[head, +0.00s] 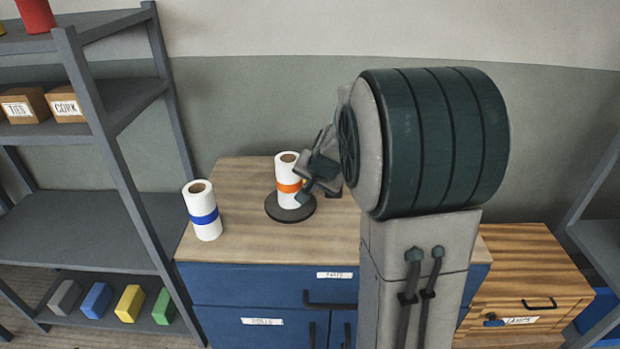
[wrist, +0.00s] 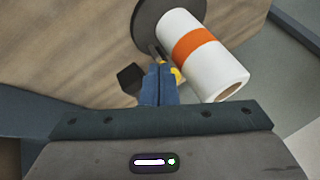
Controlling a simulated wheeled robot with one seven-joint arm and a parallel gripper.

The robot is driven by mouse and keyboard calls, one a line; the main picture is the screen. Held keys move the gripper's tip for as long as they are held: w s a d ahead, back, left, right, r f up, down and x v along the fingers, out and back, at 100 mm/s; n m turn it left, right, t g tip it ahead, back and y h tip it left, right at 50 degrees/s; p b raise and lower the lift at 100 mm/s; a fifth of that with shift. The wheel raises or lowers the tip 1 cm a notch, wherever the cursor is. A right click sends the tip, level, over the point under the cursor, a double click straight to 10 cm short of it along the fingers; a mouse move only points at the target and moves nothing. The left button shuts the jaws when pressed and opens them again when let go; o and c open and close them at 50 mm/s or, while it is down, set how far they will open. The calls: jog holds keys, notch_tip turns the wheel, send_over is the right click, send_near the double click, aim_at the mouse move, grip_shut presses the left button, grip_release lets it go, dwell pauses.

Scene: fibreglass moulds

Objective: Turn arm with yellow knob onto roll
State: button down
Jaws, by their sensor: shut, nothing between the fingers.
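A white roll with an orange band (head: 288,172) stands upright on a dark round base (head: 290,213) on the cabinet top. The roll (wrist: 210,60) and base (wrist: 150,22) also show in the wrist view. A yellow knob (wrist: 176,74) peeks out between my fingers and the roll; the arm that bears it is mostly hidden. My gripper (head: 304,194) is just right of the roll, low beside it. In the wrist view my gripper (wrist: 158,62) has its blue fingers together with nothing held, close beside the knob. I cannot tell whether they touch it.
A white roll with a blue band (head: 203,215) stands at the left of the wooden top (head: 238,180). A dark block (wrist: 132,78) lies left of my fingers in the wrist view. A grey shelf (head: 90,225) stands left. My arm hides the cabinet's right part.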

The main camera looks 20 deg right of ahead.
jog(key=s+a+p+v, duration=0.1)
jog(key=a+v, duration=0.1)
jog(key=v, duration=0.9)
jog(key=shift+a+f, duration=0.25)
jog(key=s+a+f+n+g, duration=0.2)
jog(key=s+a+n, duration=0.1)
jog(key=s, duration=0.7)
jog(key=s+a+f+n+g, duration=0.1)
jog(key=s+a+f+n, duration=0.1)
jog(key=s+n, duration=0.4)
jog(key=s+a, duration=0.1)
jog(key=s, duration=0.3)
jog(key=shift+f+g, duration=0.15)
jog(key=shift+g, duration=0.25)
jog(key=shift+s, duration=0.1)
